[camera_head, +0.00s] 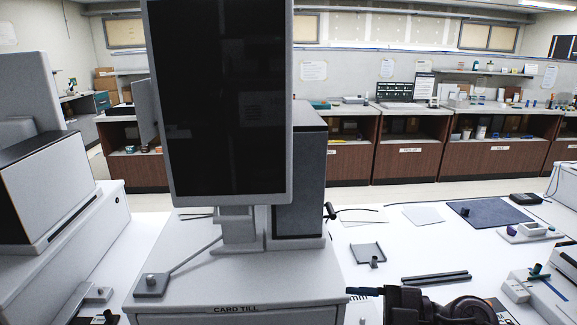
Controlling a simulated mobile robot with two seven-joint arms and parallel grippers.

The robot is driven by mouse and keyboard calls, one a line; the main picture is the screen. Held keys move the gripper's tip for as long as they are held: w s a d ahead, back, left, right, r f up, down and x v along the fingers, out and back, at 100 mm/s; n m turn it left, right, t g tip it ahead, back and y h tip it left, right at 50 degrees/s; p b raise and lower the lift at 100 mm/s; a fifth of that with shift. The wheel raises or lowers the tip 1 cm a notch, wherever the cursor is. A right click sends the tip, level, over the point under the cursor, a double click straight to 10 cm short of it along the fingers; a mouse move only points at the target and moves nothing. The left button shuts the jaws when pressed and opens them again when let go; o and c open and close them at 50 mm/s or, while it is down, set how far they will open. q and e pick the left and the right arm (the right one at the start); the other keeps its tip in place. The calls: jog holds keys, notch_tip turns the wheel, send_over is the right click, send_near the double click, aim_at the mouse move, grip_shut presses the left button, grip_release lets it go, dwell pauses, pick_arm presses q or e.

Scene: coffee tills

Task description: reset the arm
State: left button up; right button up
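A black jointed part at the bottom edge, right of the card till, looks like my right arm and gripper (405,304). It is cut off by the frame edge. A dark bar extends left from it toward the till's front corner. I cannot make out two separate fingertips, or whether anything is held. My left gripper is not in view. The card till (236,287) stands in the centre with a tall dark screen (217,100) on top.
A grey machine (45,190) stands at the left. The white counter (400,250) carries a small grey tray (368,256), dark bars (435,278) and a dark blue mat (488,212). White devices (540,292) stand at the right. Brown cabinets (408,158) line the back.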

jog(key=w+d+r+m+t+h, duration=0.25)
jog(key=d+m+t+h, duration=0.3)
jog(key=m+t, duration=0.75)
jog(key=s+d+f+m+h, duration=0.3)
jog(key=d+f+m+h, duration=0.4)
jog(key=d+m+h, duration=0.3)
jog(key=s+f+g+h, duration=0.1)
jog(key=s+f+g, duration=0.6)
jog(key=s, duration=0.4)
jog(key=s+f+g+h, duration=0.1)
jog(key=s+f+g, duration=0.65)
jog(key=s, duration=0.35)
jog(key=w+f+t, duration=0.7)
jog(key=f+t, duration=0.1)
jog(key=f, duration=0.2)
jog(key=shift+w+d+y, duration=0.15)
jog(key=shift+d+y, duration=0.25)
jog(key=shift+y, duration=0.05)
jog(key=shift+f, duration=0.1)
